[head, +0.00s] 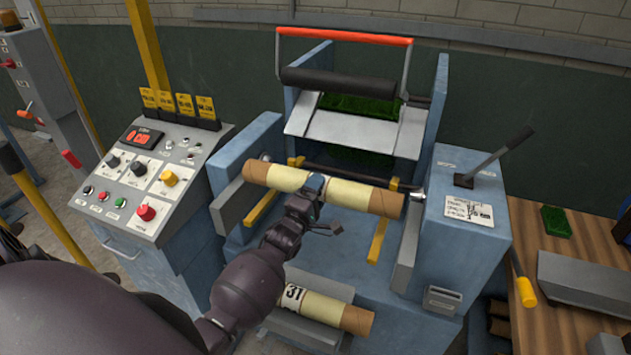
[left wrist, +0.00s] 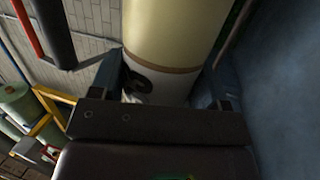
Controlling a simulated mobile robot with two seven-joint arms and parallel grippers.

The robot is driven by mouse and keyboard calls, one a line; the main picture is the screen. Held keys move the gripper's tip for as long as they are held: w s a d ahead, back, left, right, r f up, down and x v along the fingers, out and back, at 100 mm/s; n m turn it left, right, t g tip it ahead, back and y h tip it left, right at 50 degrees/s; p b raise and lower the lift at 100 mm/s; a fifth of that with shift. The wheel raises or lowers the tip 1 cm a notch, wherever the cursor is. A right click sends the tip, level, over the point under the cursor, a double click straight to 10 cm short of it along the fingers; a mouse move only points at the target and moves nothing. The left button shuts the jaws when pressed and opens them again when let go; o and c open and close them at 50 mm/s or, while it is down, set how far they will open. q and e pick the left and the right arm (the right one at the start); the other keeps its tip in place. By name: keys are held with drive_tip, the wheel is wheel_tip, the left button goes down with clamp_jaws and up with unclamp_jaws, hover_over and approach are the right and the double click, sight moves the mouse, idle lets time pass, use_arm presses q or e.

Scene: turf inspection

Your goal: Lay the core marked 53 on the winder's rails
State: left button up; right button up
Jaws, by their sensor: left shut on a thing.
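My left gripper (head: 314,188) is shut on a cardboard core (head: 357,194) with cream wrapping and brown ends. The core lies crosswise over the winder's two yellow rails (head: 377,240), (head: 262,206); I cannot tell whether it touches them. A white band shows beside the gripper on the core, but its number is not readable. In the left wrist view the same core (left wrist: 172,32) sits between the fingers (left wrist: 165,92), with part of a black mark on its white band. The blue winder (head: 465,262) stands around the rails. My right gripper is not in view.
A core marked 31 (head: 324,309) lies low at the winder's front. A control panel (head: 150,180) stands left. A lever (head: 493,158) rises from the right housing. A wooden bench (head: 580,245) with a green turf piece (head: 556,221) is at the right.

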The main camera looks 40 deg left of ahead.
use_arm(q)
drive_tip(key=shift+s+r, duration=0.1)
drive_tip(key=shift+r, duration=0.05)
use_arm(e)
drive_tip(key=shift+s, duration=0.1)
use_arm(q)
drive_tip(key=shift+f, duration=0.2)
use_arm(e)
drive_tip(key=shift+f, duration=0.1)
use_arm(q)
wheel_tip(320, 180, down, 3)
drive_tip(key=shift+r+b, duration=0.15)
drive_tip(key=shift+b, duration=1)
drive_tip(key=shift+f+b, duration=1.2)
drive_tip(key=shift+f, duration=0.5)
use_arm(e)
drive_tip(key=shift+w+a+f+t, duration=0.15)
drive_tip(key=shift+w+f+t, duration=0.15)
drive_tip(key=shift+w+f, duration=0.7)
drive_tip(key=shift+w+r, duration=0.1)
